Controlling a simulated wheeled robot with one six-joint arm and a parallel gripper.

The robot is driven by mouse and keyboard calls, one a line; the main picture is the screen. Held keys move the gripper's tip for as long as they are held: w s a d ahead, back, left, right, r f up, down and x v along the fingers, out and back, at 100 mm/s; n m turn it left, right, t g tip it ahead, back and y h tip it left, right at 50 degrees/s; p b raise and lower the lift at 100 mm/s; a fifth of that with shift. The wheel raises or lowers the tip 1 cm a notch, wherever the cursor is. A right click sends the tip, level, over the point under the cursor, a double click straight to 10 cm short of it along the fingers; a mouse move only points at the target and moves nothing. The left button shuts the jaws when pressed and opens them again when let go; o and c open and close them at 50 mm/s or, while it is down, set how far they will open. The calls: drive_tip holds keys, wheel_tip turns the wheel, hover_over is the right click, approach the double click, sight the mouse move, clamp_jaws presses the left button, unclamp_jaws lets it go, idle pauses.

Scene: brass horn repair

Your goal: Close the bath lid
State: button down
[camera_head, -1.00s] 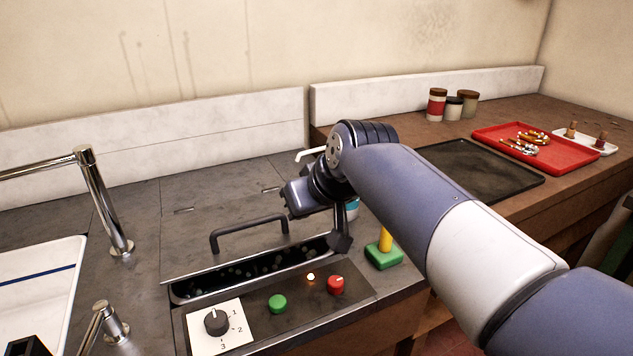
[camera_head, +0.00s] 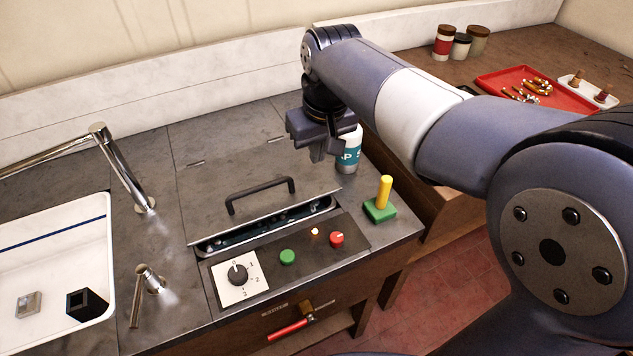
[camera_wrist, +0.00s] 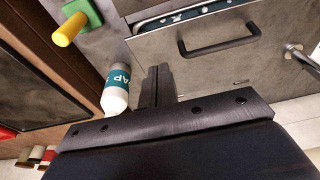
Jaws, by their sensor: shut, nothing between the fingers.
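The grey bath lid (camera_head: 225,185) with its dark bar handle (camera_head: 260,192) covers most of the bath in the head view. A dark gap (camera_head: 265,228) with some pale specks shows along its front edge, so the lid is not flush there. The lid also shows in the wrist view (camera_wrist: 215,62), with its handle (camera_wrist: 218,45) at the top. My gripper (camera_head: 322,152) points down near the lid's right back side, just left of the soap bottle. Its fingers (camera_wrist: 158,78) are together and empty, apart from the handle.
A white and teal soap bottle (camera_head: 348,160) stands close beside my gripper. A green block with a yellow peg (camera_head: 384,192) stands at the right front. The control panel has a dial (camera_head: 238,273), a green button (camera_head: 287,257) and a red knob (camera_head: 336,239). A tap (camera_head: 120,165) and white sink (camera_head: 50,250) lie left.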

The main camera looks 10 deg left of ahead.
approach(315, 196)
drive_tip(key=x, duration=0.5)
drive_tip(key=shift+w+a+p, duration=0.15)
drive_tip(key=shift+w+p, duration=0.1)
drive_tip(key=shift+p, duration=0.05)
drive_tip(key=shift+s+f, duration=0.1)
drive_tip(key=shift+f, duration=0.65)
